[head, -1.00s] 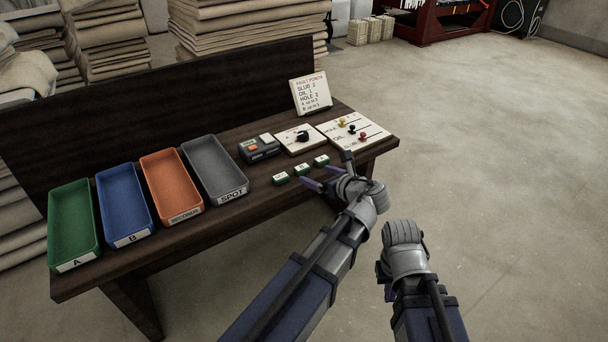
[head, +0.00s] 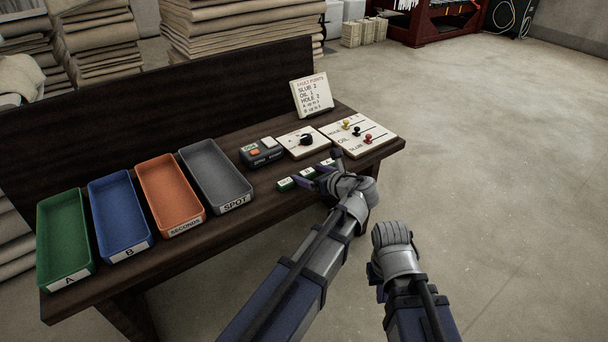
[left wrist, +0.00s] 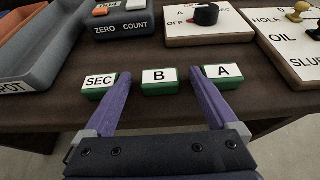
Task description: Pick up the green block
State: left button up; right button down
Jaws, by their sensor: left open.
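Three small green blocks with white labelled tops stand in a row near the bench's front edge: SEC (left wrist: 99,84), B (left wrist: 160,80) and A (left wrist: 222,77). They show partly in the head view, with the SEC block (head: 285,184) clearest. My left gripper (left wrist: 160,92) is open. In the left wrist view its purple fingers appear on either side of the B block, with the tips overlapping the inner edges of SEC and A. I cannot tell its exact height. It reaches the row in the head view (head: 317,170). My right gripper (head: 380,292) is mostly hidden by its wrist, off the bench.
Green (head: 65,238), blue (head: 120,212), orange (head: 170,190) and grey (head: 215,172) trays line the bench's left. A counter box (head: 262,152), a dial board (head: 302,141) and a peg board (head: 358,136) sit behind the blocks. A sign (head: 312,94) stands at the back.

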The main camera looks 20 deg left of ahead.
aim_at(310, 174)
pick_arm(q)
jog(key=c, duration=1.4)
jog(key=shift+c, duration=0.2)
notch_tip(310, 174, up, 10)
jog(key=p, duration=1)
